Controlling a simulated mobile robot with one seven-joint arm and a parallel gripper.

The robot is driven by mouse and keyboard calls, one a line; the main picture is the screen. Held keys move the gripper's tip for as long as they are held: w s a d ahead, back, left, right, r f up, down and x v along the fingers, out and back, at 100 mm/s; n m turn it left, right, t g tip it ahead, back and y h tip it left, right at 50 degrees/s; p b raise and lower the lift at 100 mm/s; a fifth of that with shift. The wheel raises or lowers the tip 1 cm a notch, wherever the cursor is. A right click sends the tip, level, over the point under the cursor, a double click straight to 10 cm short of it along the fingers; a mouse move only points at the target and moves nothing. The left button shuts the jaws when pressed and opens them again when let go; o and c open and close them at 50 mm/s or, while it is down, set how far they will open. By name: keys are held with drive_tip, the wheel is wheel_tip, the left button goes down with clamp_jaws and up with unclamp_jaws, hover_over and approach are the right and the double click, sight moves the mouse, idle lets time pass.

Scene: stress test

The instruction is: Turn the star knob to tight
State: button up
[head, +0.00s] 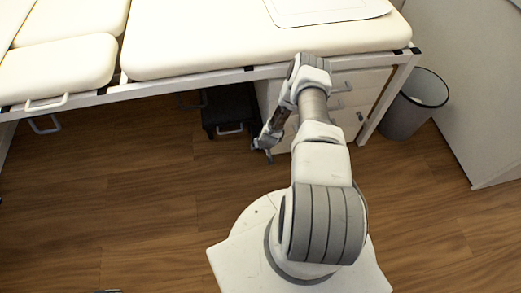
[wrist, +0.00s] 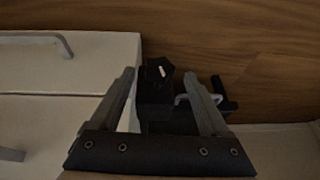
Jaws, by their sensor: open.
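My gripper (head: 264,146) hangs below the front edge of the padded table in the head view, beside the drawer unit. In the wrist view my gripper (wrist: 160,74) is open, with nothing held between its fingers. A small dark, angular knob (wrist: 155,78) with a white mark shows between the fingertips; it looks like the star knob. I cannot tell its depth or whether the fingers touch it. Its lower part merges with dark parts behind. The knob cannot be made out in the head view.
A black box (head: 228,108) with a pale handle stands under the cream padded table (head: 200,45). A white drawer unit (wrist: 60,85) with grey handles is close on the left in the wrist view. A grey bin (head: 415,105) stands right. Wood floor (head: 130,210) is clear at left.

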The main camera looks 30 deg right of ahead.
drive_tip(key=shift+b+x, duration=0.3)
drive_tip(key=shift+x, duration=0.85)
clamp_jaws()
